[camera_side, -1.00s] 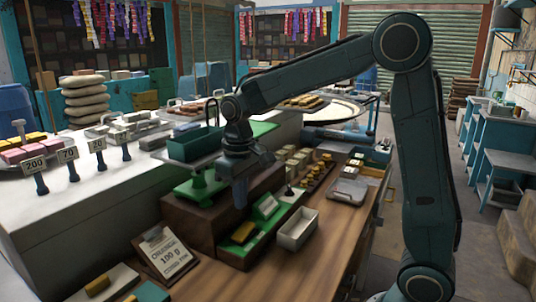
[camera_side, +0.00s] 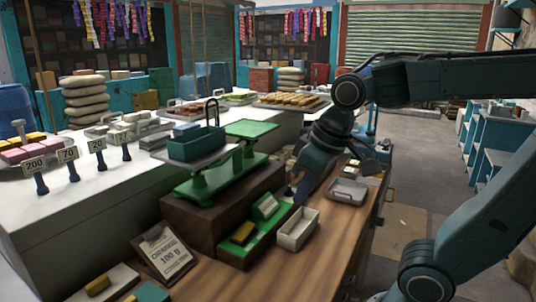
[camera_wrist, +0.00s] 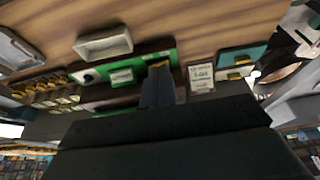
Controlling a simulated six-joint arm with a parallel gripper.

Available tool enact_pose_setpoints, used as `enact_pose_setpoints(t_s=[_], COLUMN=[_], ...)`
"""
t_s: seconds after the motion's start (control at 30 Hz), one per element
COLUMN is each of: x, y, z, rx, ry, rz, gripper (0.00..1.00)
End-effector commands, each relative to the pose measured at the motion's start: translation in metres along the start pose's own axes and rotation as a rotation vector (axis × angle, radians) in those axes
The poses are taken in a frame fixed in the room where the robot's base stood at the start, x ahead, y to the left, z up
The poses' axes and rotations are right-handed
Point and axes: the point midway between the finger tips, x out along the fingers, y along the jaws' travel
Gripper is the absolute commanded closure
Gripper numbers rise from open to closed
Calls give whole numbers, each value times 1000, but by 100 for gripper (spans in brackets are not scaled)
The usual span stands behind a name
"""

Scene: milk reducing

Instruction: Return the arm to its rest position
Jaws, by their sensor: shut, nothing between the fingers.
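My gripper (camera_side: 301,197) is shut and empty. In the side view it hangs tilted above the wooden counter (camera_side: 235,283), just behind and above the small white tray (camera_side: 298,229). In the wrist view its closed fingers (camera_wrist: 158,88) point at the green tray, with the counter upside down beyond. My arm is folded back to the right, and its elbow leaves the right edge of the side view. The green balance scale (camera_side: 205,182) stands on a brown block to the left of my gripper, with a dark green box (camera_side: 196,144) on one pan.
A grey metal tray (camera_side: 347,191) is right of my gripper. Number signs (camera_side: 67,157) stand on the white counter at left. The floor (camera_side: 405,225) at right is open.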

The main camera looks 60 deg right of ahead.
Motion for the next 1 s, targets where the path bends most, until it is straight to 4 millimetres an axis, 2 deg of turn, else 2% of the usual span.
enact_pose_setpoints(t_s=[0.2,0.4,1.0], x=[-8,-9,-9], y=[-2,-3,-3], z=[34,52,56], rx=[1,1,1], ry=[84,127,136], rz=[-2,-4,-4], gripper=[100,100,100])
